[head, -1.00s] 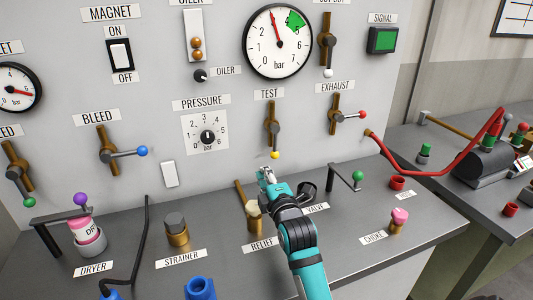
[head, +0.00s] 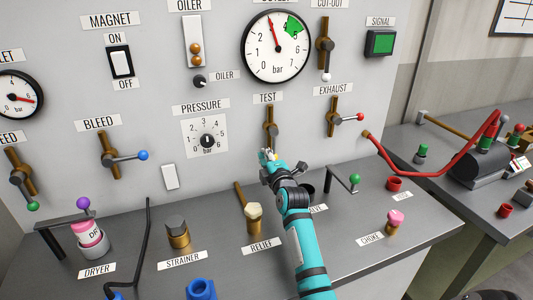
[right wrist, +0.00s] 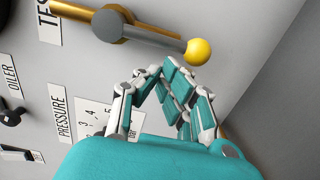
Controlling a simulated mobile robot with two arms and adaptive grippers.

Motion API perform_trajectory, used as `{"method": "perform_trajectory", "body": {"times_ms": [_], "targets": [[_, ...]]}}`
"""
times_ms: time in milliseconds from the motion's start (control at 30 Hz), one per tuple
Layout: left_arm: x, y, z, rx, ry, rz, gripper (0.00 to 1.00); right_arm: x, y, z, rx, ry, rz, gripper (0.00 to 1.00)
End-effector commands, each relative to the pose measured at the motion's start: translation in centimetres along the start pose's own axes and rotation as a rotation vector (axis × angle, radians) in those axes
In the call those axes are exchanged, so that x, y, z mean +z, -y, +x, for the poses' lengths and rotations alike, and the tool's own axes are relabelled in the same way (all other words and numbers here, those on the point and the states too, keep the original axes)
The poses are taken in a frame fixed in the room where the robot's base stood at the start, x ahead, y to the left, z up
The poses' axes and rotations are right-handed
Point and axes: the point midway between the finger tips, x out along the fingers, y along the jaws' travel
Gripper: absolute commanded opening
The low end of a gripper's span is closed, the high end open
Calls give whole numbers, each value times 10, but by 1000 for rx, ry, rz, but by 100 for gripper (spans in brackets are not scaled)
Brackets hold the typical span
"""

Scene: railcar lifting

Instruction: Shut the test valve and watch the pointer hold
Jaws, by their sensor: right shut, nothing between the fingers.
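The test valve (head: 270,122) is on the panel under its TEST label, with its lever hanging down to a yellow knob. The right wrist view shows this yellow knob (right wrist: 198,52) clearly. My right gripper (head: 267,157) is shut and empty, right at the knob and partly covering it in the head view. In the right wrist view its fingertips (right wrist: 163,72) are just beside the knob; I cannot tell whether they touch. The large gauge (head: 277,47) above has its red pointer slightly left of the top, left of the green band. My left gripper is not in view.
The exhaust valve (head: 334,117) with a red knob is right of the test valve. The pressure dial (head: 207,140) is to the left. Below stand the relief knob (head: 254,217), strainer (head: 177,231) and a green-knobbed lever (head: 354,180). A red hose (head: 430,170) runs right.

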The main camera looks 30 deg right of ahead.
Motion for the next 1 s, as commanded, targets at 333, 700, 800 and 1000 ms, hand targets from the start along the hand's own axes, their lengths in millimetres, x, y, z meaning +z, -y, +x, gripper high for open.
{"method": "perform_trajectory", "body": {"times_ms": [333,700,800,1000], "targets": [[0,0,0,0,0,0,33,2,0,0,0,-1,0,0],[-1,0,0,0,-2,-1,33,5,3,0,2,-1,-55,0],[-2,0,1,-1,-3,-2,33,6,3,0,3,-1,-68,0],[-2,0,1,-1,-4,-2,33,8,3,1,5,-1,-100,0]]}}
